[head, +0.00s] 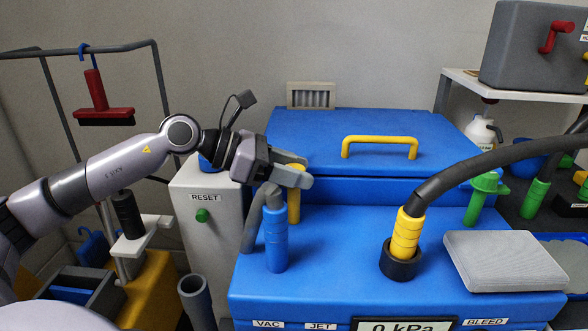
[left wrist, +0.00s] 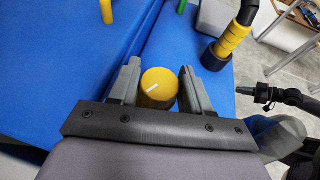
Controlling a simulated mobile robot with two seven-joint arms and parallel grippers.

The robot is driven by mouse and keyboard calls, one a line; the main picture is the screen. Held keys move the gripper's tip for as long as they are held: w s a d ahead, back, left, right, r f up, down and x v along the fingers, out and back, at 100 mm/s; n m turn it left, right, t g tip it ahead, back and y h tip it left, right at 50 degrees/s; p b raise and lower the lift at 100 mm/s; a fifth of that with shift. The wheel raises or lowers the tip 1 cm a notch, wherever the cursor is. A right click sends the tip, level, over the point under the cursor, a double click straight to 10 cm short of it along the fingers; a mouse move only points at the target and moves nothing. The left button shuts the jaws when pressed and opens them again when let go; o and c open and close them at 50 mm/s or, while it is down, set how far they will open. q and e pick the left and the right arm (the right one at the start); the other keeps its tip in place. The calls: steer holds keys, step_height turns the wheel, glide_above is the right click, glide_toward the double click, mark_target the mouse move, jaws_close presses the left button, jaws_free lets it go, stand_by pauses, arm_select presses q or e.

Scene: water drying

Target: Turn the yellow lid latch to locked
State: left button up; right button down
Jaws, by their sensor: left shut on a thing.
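The yellow lid latch (head: 293,207) stands at the left front of the blue machine's lid (head: 310,128). Its round yellow knob with a white mark shows between the fingers in the left wrist view (left wrist: 158,82). The white mark is slanted there. My left gripper (head: 297,174) reaches in from the left and is shut on the latch, one finger on each side. The fingers hide part of the latch in the head view. My right gripper is not clearly in view in the head view; a dark arm part shows at the right of the left wrist view.
A blue-gripped wand (head: 275,238) stands just in front of the latch. A yellow-collared hose (head: 407,232) stands in a black socket to the right. A yellow handle (head: 380,141) is on the lid. A grey pad (head: 506,261) lies at the right; a grey RESET box (head: 206,240) stands left.

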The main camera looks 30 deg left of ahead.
arm_select(q)
steer(key=shift+w+r+m+g+h, duration=0.1)
steer(key=shift+m+g+h, duration=0.7)
steer(key=shift+m+g, duration=0.3)
steer(key=m+g, duration=0.2)
steer(key=m+g+h, duration=0.1)
steer(key=m+g, duration=0.1)
steer(key=g, duration=0.1)
steer(key=shift+m+h, duration=0.3)
steer(key=shift+m+g+b, duration=0.6)
steer(key=shift+m+g, duration=1.3)
steer(key=shift+g, duration=0.4)
steer(key=o, duration=1)
steer(key=shift+a, duration=0.1)
